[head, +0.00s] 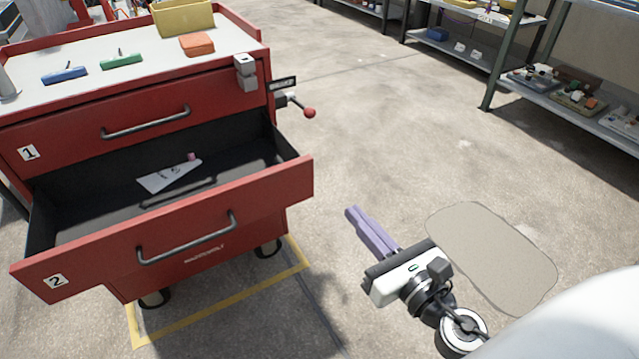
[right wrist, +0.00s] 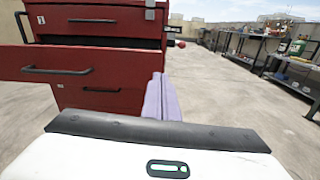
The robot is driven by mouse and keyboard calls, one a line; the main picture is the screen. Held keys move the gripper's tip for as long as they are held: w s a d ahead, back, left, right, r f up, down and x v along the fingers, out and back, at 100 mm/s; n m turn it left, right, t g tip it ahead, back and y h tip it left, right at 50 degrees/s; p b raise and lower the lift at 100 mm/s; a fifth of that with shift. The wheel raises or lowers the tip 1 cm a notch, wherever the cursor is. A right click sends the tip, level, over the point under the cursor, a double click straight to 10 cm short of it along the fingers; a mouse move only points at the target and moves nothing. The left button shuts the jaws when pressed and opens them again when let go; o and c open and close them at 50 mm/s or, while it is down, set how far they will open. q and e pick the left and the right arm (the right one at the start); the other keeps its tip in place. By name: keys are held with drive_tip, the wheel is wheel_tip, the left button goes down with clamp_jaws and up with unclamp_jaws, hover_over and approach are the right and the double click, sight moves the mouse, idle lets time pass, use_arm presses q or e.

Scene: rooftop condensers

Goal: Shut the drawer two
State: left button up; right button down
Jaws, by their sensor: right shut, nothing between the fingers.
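Drawer two (head: 270,199) is the lower drawer of a red tool cabinet (head: 60,129). It stands pulled out, with its dark inside showing and a dark bar handle (head: 187,247) on its front. A white tube-like item (head: 167,177) lies inside it. Drawer one above is closed. My right gripper (head: 352,213) is shut and empty, with purple fingers, to the right of the drawer front and apart from it. The right wrist view shows the open drawer (right wrist: 35,66) left of the fingers (right wrist: 157,80). My left gripper is not in view.
The cabinet top holds a yellow bin (head: 182,18), an orange block (head: 197,44) and blue and green tools. A red-knobbed lever (head: 309,113) sticks out at its right side. Shelves (head: 567,90) stand at the right. The floor between is clear, with a grey patch (head: 492,257).

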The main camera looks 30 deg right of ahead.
drive_tip(key=n, duration=0.1)
drive_tip(key=p, duration=0.3)
approach(311, 163)
drive_tip(key=w, duration=0.6)
drive_tip(key=shift+w+a+f, duration=0.1)
drive_tip(key=shift+w+f, duration=0.05)
drive_tip(key=shift+w, duration=0.05)
